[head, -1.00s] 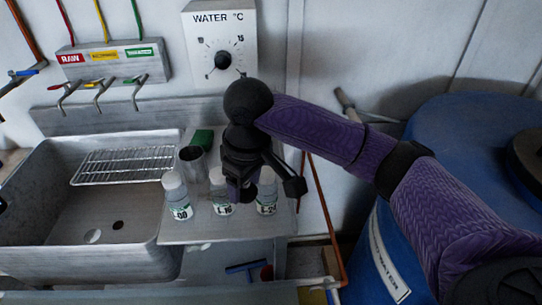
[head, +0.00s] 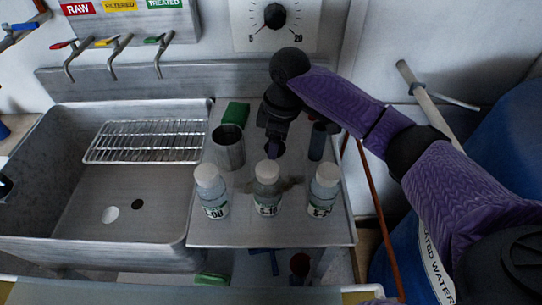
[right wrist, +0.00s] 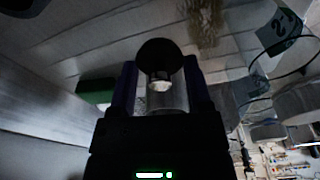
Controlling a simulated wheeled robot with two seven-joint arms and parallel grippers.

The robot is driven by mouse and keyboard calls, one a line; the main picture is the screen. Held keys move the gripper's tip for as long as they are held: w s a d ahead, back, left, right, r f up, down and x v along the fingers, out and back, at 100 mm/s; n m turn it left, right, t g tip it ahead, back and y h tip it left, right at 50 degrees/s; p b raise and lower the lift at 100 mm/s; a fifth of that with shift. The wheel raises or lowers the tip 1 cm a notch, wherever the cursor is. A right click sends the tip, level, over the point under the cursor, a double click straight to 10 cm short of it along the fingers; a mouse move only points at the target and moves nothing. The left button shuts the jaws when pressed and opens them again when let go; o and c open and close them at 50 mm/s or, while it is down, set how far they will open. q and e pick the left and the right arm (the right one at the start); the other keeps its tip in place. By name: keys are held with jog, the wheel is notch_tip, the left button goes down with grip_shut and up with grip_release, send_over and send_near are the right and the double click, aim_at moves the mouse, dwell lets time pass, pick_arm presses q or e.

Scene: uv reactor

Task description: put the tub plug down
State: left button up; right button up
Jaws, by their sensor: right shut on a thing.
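My right gripper (head: 273,140) hangs over the back of the metal drainboard (head: 235,232), behind the row of bottles. In the right wrist view its two fingers (right wrist: 158,88) are shut on the tub plug (right wrist: 158,52), a dark round piece with a pale, shiny knob. In the head view the plug is mostly hidden by the gripper, and I cannot tell whether it touches the board. The sink tub (head: 75,228) is to the left, with a dark drain hole (head: 137,204) in its floor. My left gripper is not in view.
Several items crowd the drainboard: three labelled bottles (head: 268,190) in front, a metal cup (head: 229,148), a green block (head: 236,114) and a dark cylinder (head: 317,142). A wire rack (head: 145,142) lies across the tub. A pale disc (head: 110,214) lies beside the drain.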

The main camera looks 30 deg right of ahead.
notch_tip(320, 180, down, 6)
jog(key=shift+r+b, duration=0.2)
jog(key=shift+b, duration=0.7)
jog(key=shift+r, duration=0.15)
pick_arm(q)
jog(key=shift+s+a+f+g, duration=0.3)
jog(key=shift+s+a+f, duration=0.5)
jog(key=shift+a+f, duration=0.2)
pick_arm(e)
jog(key=o, duration=0.8)
jog(key=shift+f, duration=0.2)
jog(key=o, duration=0.4)
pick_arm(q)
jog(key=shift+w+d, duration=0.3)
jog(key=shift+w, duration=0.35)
pick_arm(e)
jog(key=shift+o, duration=0.2)
